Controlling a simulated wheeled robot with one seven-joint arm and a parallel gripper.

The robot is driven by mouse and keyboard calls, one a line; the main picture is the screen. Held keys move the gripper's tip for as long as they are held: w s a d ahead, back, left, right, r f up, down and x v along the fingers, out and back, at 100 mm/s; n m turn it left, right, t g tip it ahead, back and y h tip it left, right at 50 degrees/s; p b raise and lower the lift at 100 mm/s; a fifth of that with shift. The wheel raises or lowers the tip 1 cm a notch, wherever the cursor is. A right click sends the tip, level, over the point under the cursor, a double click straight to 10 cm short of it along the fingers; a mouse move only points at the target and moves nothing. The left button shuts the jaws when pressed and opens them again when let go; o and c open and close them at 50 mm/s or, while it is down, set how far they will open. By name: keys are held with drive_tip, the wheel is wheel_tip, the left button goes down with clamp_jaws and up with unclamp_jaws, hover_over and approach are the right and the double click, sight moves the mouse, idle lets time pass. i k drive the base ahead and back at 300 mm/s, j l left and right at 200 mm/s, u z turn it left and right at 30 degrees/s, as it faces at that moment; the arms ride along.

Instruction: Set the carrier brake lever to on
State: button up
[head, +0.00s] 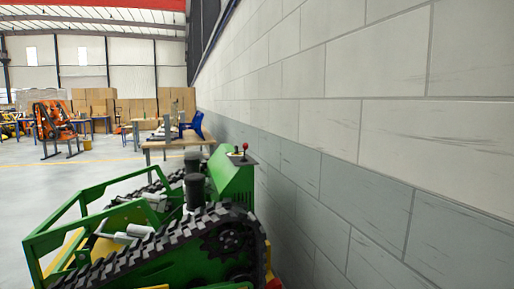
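The green tracked carrier (232,180) stands at the lower middle of the head view, close beside the block wall. It has black rubber tracks and a green open frame on its left side. A small lever with a red knob (245,147) stands up from a dark panel on top of the green housing. I cannot tell from its look whether this is the brake lever, or which setting it is in. No on or off marking can be read. My gripper is not in view.
A grey and white block wall (330,130) runs along the right, leaving little room on that side. Behind the carrier is a wooden workbench (165,144) with a blue object (195,125) on it. Cardboard boxes (95,100) stand far back. Open floor (50,178) lies left.

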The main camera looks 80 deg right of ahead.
sight(245, 146)
drive_tip(key=k+z, duration=0.1)
drive_tip(key=z, duration=0.3)
drive_tip(key=k+z, duration=0.1)
drive_tip(key=z, duration=0.35)
drive_tip(key=k+z, duration=0.1)
drive_tip(key=z, duration=0.3)
drive_tip(key=k+l+z, duration=0.1)
drive_tip(key=z, duration=1.15)
drive_tip(key=j+z, duration=0.35)
drive_tip(key=i+j+z, duration=0.1)
drive_tip(key=j+z, duration=0.3)
drive_tip(key=l, duration=0.1)
